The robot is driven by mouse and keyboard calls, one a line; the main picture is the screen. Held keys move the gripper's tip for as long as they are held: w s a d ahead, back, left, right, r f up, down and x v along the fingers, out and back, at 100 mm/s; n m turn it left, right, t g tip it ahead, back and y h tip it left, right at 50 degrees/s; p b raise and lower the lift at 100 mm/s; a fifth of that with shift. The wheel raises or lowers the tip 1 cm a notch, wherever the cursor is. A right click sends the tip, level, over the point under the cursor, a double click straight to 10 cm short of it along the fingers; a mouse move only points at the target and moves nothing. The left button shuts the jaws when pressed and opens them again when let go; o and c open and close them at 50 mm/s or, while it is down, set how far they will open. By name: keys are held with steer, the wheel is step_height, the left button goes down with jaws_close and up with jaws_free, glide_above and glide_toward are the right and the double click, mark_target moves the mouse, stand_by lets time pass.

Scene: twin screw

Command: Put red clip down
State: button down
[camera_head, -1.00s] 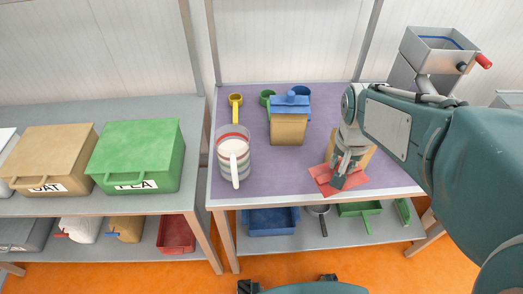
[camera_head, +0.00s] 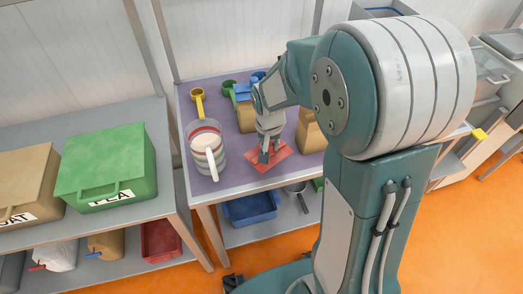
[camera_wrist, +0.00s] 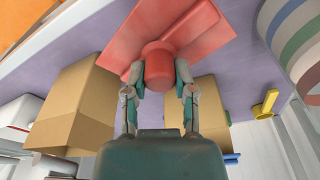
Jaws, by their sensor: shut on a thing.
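The red clip (camera_head: 281,155) is a flat red piece with a round red knob, seen at the front of the purple table top. In the wrist view the red clip (camera_wrist: 205,32) fills the top middle. My gripper (camera_head: 268,157) is shut on its knob, and the fingers (camera_wrist: 159,75) sit on both sides of it. The flat part lies at or just above the purple surface; I cannot tell whether it touches.
A striped jug (camera_head: 207,150) stands left of my gripper. Brown bags (camera_head: 309,131) stand behind and to the right, near it. Yellow (camera_head: 198,98) and green (camera_head: 229,88) scoops lie at the back. A green box (camera_head: 106,165) is on the left table. The purple front edge is close.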

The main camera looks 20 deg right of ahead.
steer(key=w+f, duration=0.1)
steer(key=f, duration=0.1)
steer(key=w+f, duration=0.1)
steer(key=shift+w+d+f, duration=0.15)
steer(key=shift+w+d, duration=0.1)
steer(key=shift+w, duration=0.1)
steer(key=shift+w+a+f, duration=0.1)
steer(key=shift+w+f, duration=0.05)
steer(key=shift+f, duration=0.1)
steer(key=f, duration=0.3)
steer(key=shift+a, duration=0.4)
steer(key=shift+d, duration=0.15)
steer(key=shift+c, duration=2.2)
jaws_free()
steer(key=shift+d, duration=0.1)
